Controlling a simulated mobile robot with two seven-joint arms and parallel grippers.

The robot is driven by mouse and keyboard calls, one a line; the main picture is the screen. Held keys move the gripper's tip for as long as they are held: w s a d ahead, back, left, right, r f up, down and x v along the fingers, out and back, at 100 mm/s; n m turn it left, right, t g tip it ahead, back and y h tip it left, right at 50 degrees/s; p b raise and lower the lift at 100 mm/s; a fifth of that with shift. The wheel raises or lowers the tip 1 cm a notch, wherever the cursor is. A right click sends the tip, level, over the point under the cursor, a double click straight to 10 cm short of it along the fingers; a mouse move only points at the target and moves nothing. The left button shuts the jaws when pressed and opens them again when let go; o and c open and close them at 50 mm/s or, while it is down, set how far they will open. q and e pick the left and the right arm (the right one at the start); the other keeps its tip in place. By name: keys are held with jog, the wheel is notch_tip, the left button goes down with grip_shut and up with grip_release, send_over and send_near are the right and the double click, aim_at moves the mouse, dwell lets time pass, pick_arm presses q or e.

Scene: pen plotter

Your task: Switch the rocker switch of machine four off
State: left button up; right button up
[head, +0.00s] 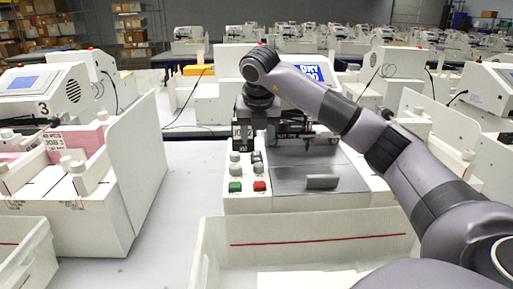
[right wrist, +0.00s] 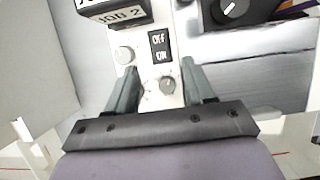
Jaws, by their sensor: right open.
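The middle machine (head: 295,205) stands straight ahead; I see no number on it, and the machine on its left is marked 3. In the right wrist view its rocker switch (right wrist: 158,48) is a small black plate with OFF above and ON below, on the white control strip. Which half is pressed in, I cannot tell. My right gripper (head: 258,128) points down over the strip and hides part of it. My left gripper is out of view.
Small knobs (right wrist: 124,55), a JOB 2 block (right wrist: 118,15) and a black dial (right wrist: 232,8) are close around the switch. A green button (head: 235,187) and a red button (head: 259,186) sit lower on the panel. A white bin (head: 310,222) stands in front.

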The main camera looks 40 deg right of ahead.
aim_at(257, 156)
jog(key=x, duration=0.6)
jog(key=shift+d+f+p, duration=0.1)
jog(key=shift+f+p, duration=0.05)
jog(key=shift+p, duration=0.15)
grip_shut()
